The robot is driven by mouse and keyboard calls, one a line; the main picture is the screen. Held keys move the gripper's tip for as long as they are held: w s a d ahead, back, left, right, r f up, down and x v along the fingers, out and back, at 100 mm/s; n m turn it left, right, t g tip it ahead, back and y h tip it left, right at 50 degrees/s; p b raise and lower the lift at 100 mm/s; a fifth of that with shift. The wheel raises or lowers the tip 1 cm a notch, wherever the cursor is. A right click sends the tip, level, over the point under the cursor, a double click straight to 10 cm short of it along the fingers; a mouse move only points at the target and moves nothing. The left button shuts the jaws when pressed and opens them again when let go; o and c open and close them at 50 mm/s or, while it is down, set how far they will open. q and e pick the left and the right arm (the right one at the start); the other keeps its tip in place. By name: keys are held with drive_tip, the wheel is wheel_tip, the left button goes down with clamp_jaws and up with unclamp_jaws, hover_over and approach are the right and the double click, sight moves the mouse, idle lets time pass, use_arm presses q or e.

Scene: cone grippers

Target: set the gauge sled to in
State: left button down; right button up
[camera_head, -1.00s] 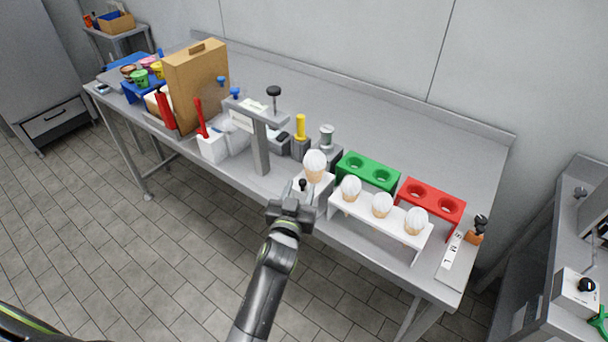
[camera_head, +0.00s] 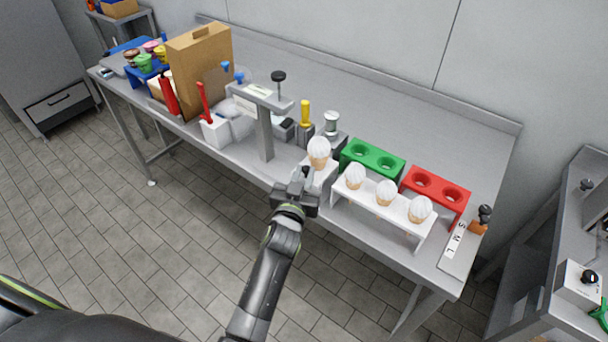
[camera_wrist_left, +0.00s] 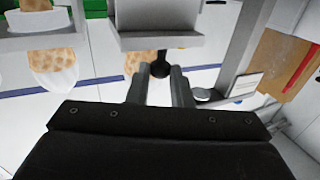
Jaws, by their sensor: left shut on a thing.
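The gauge sled (camera_head: 322,175) is a small white block at the table's front edge, left of the white cone rack. A cone with a white top (camera_head: 319,150) stands upright on it. My left gripper (camera_head: 305,176) is at the sled's front, its fingers shut on the sled's black knob. In the left wrist view the knob (camera_wrist_left: 160,67) shows between the fingertips, with the sled (camera_wrist_left: 158,18) just beyond it. The grey gauge post (camera_head: 265,138) stands left of the sled, with a black knob on top. My right gripper is not in view.
A white rack (camera_head: 399,205) with several cones stands close right of the sled. Behind it are a green rack (camera_head: 381,157) and a red rack (camera_head: 444,190). A size strip (camera_head: 455,243) lies at the right end. The table's back strip is clear.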

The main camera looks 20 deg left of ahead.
use_arm(q)
drive_tip(key=w+a+b, duration=0.2)
drive_tip(key=w+a, duration=0.2)
drive_tip(key=a, duration=0.7)
drive_tip(key=shift+a, duration=0.15)
drive_tip(key=shift+w+r, duration=0.1)
drive_tip(key=shift+r, duration=0.05)
drive_tip(key=c, duration=1.7)
unclamp_jaws()
drive_tip(key=o, duration=0.4)
drive_tip(key=shift+w+a+f, duration=0.1)
drive_tip(key=shift+a+f, duration=0.1)
drive_tip(key=shift+a, duration=0.05)
